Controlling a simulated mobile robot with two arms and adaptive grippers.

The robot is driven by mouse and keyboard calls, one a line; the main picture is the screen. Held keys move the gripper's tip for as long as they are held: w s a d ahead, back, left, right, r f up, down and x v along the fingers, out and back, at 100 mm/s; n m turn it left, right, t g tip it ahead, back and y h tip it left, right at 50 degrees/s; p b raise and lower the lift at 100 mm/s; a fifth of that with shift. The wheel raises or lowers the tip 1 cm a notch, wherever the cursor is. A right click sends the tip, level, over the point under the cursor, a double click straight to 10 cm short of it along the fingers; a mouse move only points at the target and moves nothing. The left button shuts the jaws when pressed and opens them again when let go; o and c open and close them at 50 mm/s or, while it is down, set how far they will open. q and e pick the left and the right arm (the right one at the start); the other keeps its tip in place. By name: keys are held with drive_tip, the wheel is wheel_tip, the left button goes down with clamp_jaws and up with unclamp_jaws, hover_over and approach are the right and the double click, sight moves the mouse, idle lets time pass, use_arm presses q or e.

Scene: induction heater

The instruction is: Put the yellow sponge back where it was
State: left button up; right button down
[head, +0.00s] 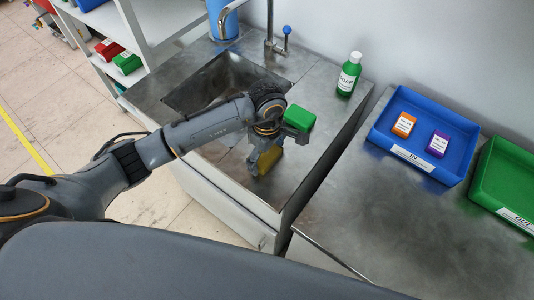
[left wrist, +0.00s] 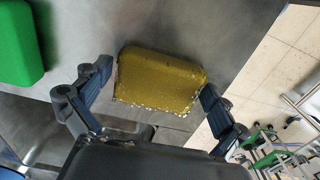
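The yellow sponge (head: 265,158) is at the front part of the metal sink unit, under my left gripper (head: 263,150). In the left wrist view the yellow sponge (left wrist: 160,80) lies between the two fingers of the left gripper (left wrist: 157,88), with one finger close against each side. The gripper looks shut on it. I cannot tell whether the sponge touches the metal surface. A green block (head: 299,118) shows just beside the gripper, and its edge also shows in the left wrist view (left wrist: 18,45). My right gripper is not in view.
The sink basin (head: 215,82) is behind my left arm, with a tap (head: 270,40) and a green soap bottle (head: 349,75) at the back. A blue tray (head: 455,110) holding two small boxes and a green tray (head: 495,180) stand on the right counter. Shelves are at left.

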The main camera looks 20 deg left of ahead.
sight(267, 155)
use_arm(q)
drive_tip(key=shift+r, duration=0.1)
drive_tip(key=shift+r, duration=0.2)
wheel_tip(267, 155, up, 12)
drive_tip(key=b, duration=0.3)
drive_tip(key=shift+f, duration=0.15)
idle(0.4)
